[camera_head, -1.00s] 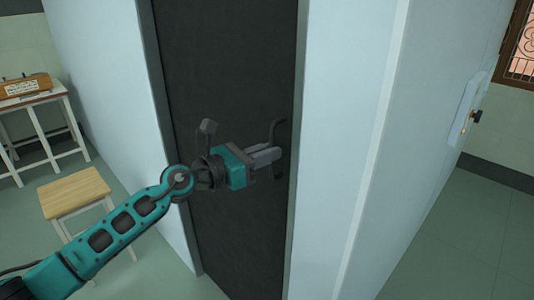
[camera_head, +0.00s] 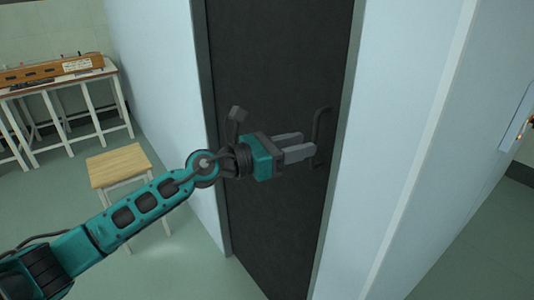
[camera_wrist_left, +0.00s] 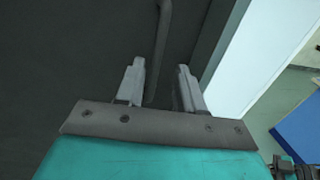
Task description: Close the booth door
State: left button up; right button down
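The booth door (camera_head: 275,80) is a dark grey panel standing within the pale booth's doorway in the head view. Its far-right side carries a dark bar handle (camera_head: 319,138), upright and bent at the ends. The door looks about flush with its frame; I cannot tell if it is latched. My left gripper (camera_head: 309,147) is open and empty, its grey fingers apart, with the tips just left of the handle. In the left wrist view, the handle (camera_wrist_left: 163,35) runs down between the open fingers (camera_wrist_left: 158,75), apart from both. My right gripper is out of view.
Pale booth walls (camera_head: 405,130) flank the door. A wooden-topped stool (camera_head: 118,165) stands at the left, with a white-legged table (camera_head: 62,82) bearing a wooden instrument (camera_head: 50,68) behind it. Green floor is clear at the lower right.

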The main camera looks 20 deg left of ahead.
pick_arm(q)
jog(key=b+v, duration=0.2)
jog(key=v, duration=0.7)
jog(key=shift+s+a, duration=0.2)
jog(key=shift+s, duration=0.05)
